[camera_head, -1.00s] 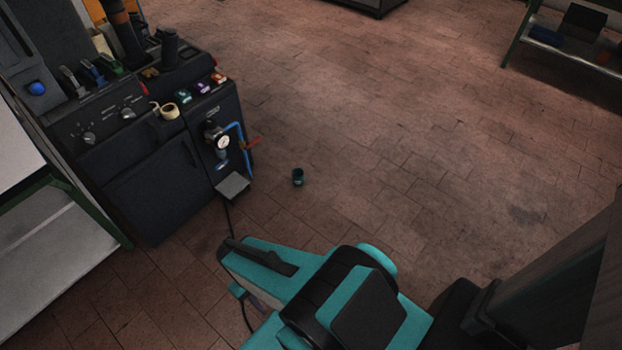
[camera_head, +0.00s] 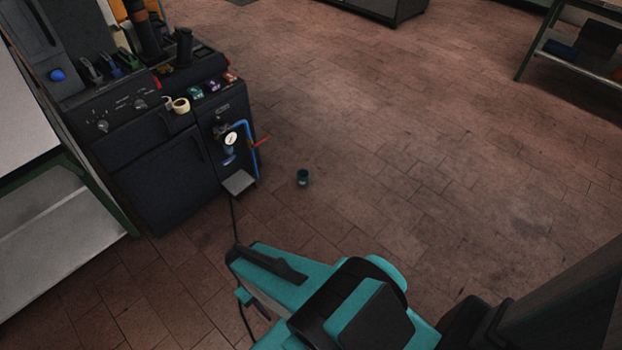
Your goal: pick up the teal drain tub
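The teal drain tub (camera_head: 303,177) is a small, dark teal, round cup-like tub. It stands on the brown tiled floor, a little to the right of the dark press machine and its grey pedal plate. My teal and black arm is folded across the bottom middle of the view, nearer to the camera than the tub and apart from it. Small parts near the arm's left end (camera_head: 250,301) may belong to my gripper. The arm hides most of that area, so I cannot make out its fingers or their opening. Nothing touches the tub.
The dark press machine (camera_head: 155,170) has a gauge (camera_head: 231,139), a blue pipe and a red lever on its right side. A pedal plate (camera_head: 239,182) juts out low. A green-framed bench (camera_head: 60,200) stands left, a shelf (camera_head: 575,70) top right. Floor right of the tub is clear.

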